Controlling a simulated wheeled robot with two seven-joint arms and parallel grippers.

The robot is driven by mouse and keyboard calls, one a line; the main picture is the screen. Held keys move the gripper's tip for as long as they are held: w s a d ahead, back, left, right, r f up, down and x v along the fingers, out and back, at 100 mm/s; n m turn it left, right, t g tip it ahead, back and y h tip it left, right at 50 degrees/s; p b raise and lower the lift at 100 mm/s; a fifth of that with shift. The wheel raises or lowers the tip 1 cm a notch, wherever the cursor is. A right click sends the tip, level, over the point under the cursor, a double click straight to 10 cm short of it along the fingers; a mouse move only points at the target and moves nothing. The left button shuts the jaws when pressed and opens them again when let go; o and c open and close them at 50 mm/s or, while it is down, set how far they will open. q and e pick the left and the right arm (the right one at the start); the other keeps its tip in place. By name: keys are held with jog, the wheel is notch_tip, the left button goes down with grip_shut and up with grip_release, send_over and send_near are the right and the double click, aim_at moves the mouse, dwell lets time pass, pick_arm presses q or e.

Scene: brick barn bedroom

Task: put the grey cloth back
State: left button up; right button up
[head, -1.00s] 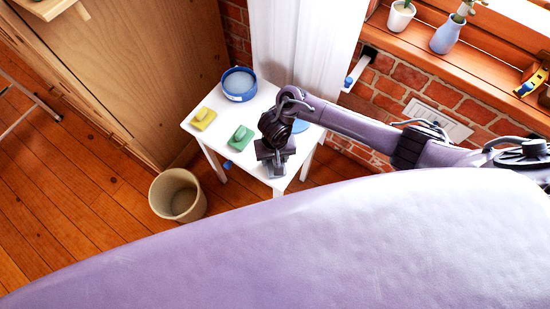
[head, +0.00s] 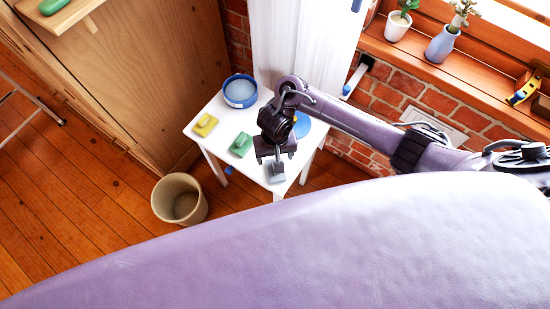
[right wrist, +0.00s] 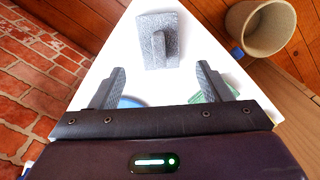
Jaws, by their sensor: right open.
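The grey cloth (head: 278,175) lies on the white table near its front corner, partly below my right gripper (head: 275,152). In the right wrist view the cloth (right wrist: 172,24) is a flat grey piece with a raised grip-like ridge, resting on the white top. My right gripper (right wrist: 160,70) is open, its two fingers apart with nothing between them. The cloth lies beyond the fingertips, apart from them. My left gripper is not in view.
The white table (head: 215,138) also holds a yellow piece (head: 205,124), a green piece (head: 241,145), a blue tub (head: 240,91) and a blue disc (head: 303,124) partly behind my arm. A beige bin (head: 179,199) stands on the floor. Potted plants stand on the window sill (head: 480,70).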

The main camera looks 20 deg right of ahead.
notch_tip(320, 180, up, 4)
jog(key=shift+r+p, duration=0.15)
jog(key=shift+p, duration=0.75)
jog(key=shift+r+p, duration=0.7)
